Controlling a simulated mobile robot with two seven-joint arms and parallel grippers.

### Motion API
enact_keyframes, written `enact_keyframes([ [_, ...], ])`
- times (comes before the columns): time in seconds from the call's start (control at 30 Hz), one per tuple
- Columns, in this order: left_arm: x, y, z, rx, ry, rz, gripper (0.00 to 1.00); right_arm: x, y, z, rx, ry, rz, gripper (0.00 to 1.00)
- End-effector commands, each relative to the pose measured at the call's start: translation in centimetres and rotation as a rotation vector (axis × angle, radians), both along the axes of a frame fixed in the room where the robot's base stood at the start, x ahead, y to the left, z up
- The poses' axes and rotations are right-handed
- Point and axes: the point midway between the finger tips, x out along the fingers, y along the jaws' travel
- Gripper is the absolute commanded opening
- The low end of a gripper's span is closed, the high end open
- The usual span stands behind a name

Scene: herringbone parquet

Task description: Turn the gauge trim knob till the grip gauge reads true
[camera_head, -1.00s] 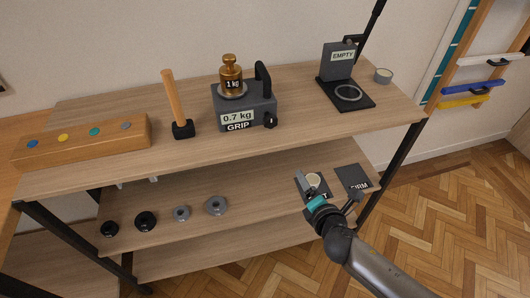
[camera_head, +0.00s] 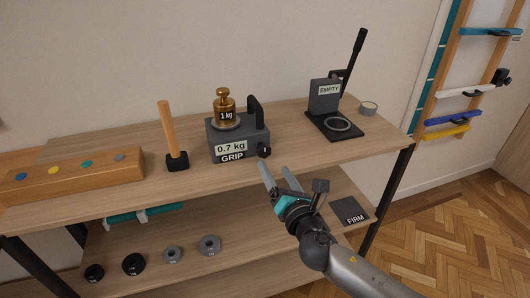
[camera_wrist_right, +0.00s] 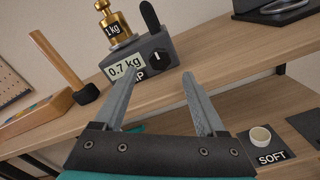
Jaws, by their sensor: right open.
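The dark grip gauge (camera_head: 238,141) stands on the top shelf, and its display reads 0.7 kg. A brass weight (camera_head: 224,108) marked 1 kg sits upright on it. The black trim knob (camera_head: 264,151) is at the front right of the gauge. My right gripper (camera_head: 277,170) is open and empty, just below and right of the knob and apart from it. My left gripper is not in view.
A mallet (camera_head: 170,137) stands left of the gauge, beside a wooden block with coloured dots (camera_head: 70,174). A stand marked EMPTY (camera_head: 325,97) is to the right. Dark and grey discs (camera_head: 172,254) lie lower down. A FIRM pad (camera_head: 351,212) lies below right.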

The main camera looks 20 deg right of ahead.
Motion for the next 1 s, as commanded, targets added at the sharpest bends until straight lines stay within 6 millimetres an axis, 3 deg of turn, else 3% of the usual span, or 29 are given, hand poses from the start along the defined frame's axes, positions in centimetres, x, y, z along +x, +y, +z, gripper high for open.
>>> enact_keyframes([
  [0.3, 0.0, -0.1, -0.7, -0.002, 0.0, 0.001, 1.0, 5.1, 0.2, 0.0, 0.002, -0.001, 0.0, 0.73],
  [0.5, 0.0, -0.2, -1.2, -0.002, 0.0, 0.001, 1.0, 7.4, 0.3, -0.1, 0.003, 0.0, 0.001, 0.73],
  [1.0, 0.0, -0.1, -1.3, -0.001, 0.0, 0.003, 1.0, 8.4, 0.3, 0.0, 0.002, 0.001, 0.0, 0.71],
])
